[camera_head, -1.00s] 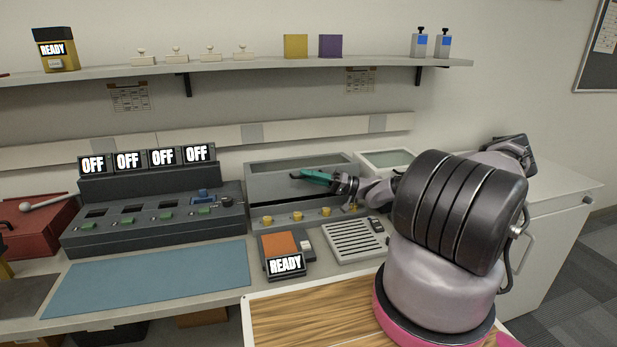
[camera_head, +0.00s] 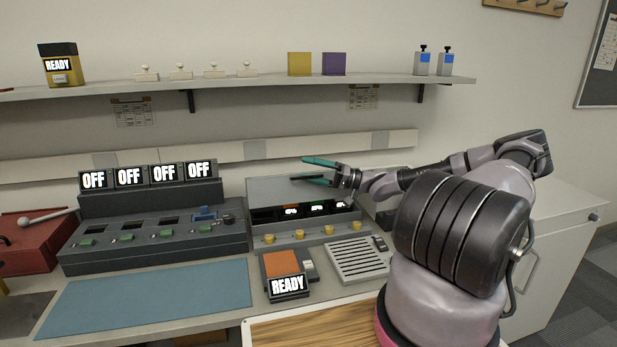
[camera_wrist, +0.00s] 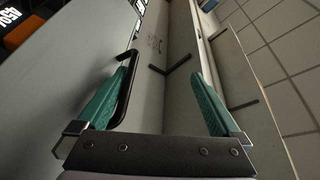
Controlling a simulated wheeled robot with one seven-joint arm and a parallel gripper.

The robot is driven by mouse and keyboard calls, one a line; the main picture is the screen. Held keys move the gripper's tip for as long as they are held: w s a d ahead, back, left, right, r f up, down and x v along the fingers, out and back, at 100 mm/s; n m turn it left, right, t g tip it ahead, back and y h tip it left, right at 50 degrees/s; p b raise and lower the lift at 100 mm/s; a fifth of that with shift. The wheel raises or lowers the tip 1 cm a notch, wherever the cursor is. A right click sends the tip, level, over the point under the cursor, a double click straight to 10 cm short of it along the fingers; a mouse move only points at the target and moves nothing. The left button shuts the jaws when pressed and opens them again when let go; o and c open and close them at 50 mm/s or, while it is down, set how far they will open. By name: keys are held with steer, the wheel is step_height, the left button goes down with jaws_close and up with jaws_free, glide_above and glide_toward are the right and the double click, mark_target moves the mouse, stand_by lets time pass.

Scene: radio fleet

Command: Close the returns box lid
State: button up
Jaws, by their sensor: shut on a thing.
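A grey box (camera_head: 300,238) with yellow knobs stands mid-counter; I take it as the returns box, though no label confirms this. Its grey lid (camera_head: 275,190) stands raised at the back, and dark slots with small lit displays show below it. My gripper (camera_head: 318,171) is at the lid's upper right. In the wrist view its green fingers (camera_wrist: 160,108) are spread, with a black bar handle (camera_wrist: 125,88) on a grey panel (camera_wrist: 70,70) between them, close to the left finger. The right finger's contact is not visible.
A dark console (camera_head: 155,240) with several OFF screens stands left, beside a red box (camera_head: 35,235). A READY unit (camera_head: 287,275) and a slatted tray (camera_head: 357,260) sit in front of the grey box. A shelf (camera_head: 270,83) runs above. The blue mat (camera_head: 150,292) is clear.

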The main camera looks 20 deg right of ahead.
steer(key=shift+s+r+y, duration=0.15)
steer(key=shift+s+r, duration=0.05)
steer(key=shift+r, duration=0.4)
steer(key=shift+s+r+y, duration=0.15)
steer(key=shift+s+r, duration=0.05)
steer(key=shift+r, duration=0.4)
steer(key=shift+w+d+f, duration=0.1)
steer(key=shift+d+f, duration=0.1)
steer(key=shift+f, duration=0.55)
steer(key=shift+v, duration=1.55)
steer(key=shift+s+d, duration=0.55)
steer(key=shift+d, duration=0.1)
steer(key=c, duration=0.5)
steer(key=v, duration=0.7)
steer(key=shift+d+f, duration=0.3)
steer(key=shift+d, duration=0.05)
